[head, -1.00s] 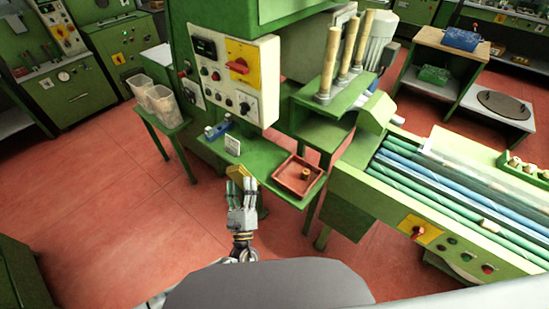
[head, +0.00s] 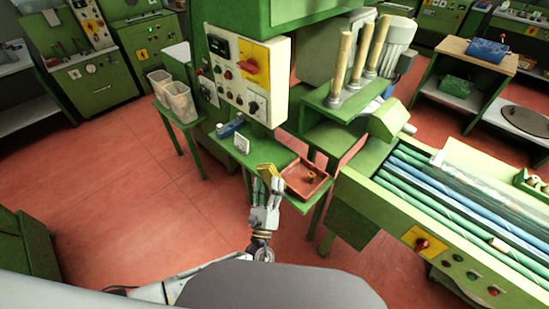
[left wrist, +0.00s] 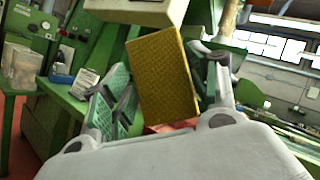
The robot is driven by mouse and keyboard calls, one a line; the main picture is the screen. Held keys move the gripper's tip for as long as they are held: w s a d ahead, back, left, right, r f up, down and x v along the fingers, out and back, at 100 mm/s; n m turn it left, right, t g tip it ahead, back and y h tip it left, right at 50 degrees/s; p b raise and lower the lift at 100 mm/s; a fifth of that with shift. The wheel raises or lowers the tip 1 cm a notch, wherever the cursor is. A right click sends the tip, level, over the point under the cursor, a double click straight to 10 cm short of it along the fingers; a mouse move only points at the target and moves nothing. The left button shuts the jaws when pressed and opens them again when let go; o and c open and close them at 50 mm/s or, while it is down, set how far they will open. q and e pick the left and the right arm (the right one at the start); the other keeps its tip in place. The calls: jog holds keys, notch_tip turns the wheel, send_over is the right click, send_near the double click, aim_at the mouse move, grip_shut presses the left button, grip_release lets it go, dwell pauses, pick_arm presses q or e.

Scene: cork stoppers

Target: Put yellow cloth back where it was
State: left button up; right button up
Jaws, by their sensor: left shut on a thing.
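The yellow cloth (head: 270,174) is a small flat rectangle at the tips of my left gripper (head: 265,186), just in front of the green machine shelf (head: 237,158). In the left wrist view the yellow cloth (left wrist: 163,76) stands upright between the two fingers of my left gripper (left wrist: 168,98), which is shut on it. A red tray (head: 304,180) with a small cork-coloured piece in it lies on the shelf, just right of the cloth. My right gripper is not in view.
A blue item (head: 229,126) and a small white card (head: 241,143) are on the shelf, left of the cloth. Clear bins (head: 179,102) stand on a stand at the left. A conveyor with green and blue rods (head: 470,215) is at right. Red floor (head: 130,190) is open at left.

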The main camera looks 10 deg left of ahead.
aim_at(265, 182)
pick_arm(q)
jog(key=shift+w+a+f+m+g+h, duration=0.15)
jog(key=shift+w+m+g+h, duration=0.25)
jog(key=shift+h, duration=0.4)
jog(key=shift+w+a+f+m+g+h, duration=0.2)
jog(key=shift+w+m+g+h, duration=0.2)
jog(key=shift+w+m+h, duration=0.4)
jog(key=shift+w+a+f+m+g+h, duration=0.2)
jog(key=shift+m+g+h, duration=0.35)
jog(key=shift+h, duration=0.2)
jog(key=shift+w+a+f+m+g+h, duration=0.15)
jog(key=shift+m+g+h, duration=0.3)
jog(key=shift+g+h, duration=0.25)
jog(key=shift+w+a+f+m+g+h, duration=0.2)
jog(key=shift+f+m+g+h, duration=0.1)
jog(key=shift+m+g+h, duration=0.4)
jog(key=m+g, duration=0.1)
jog(key=g, duration=0.1)
jog(key=a+f+m+g+h, duration=0.1)
jog(key=g, duration=0.1)
jog(key=shift+w+a+f+m+b, duration=0.1)
jog(key=shift+a+f+m+b, duration=0.1)
jog(key=shift+m+b, duration=0.2)
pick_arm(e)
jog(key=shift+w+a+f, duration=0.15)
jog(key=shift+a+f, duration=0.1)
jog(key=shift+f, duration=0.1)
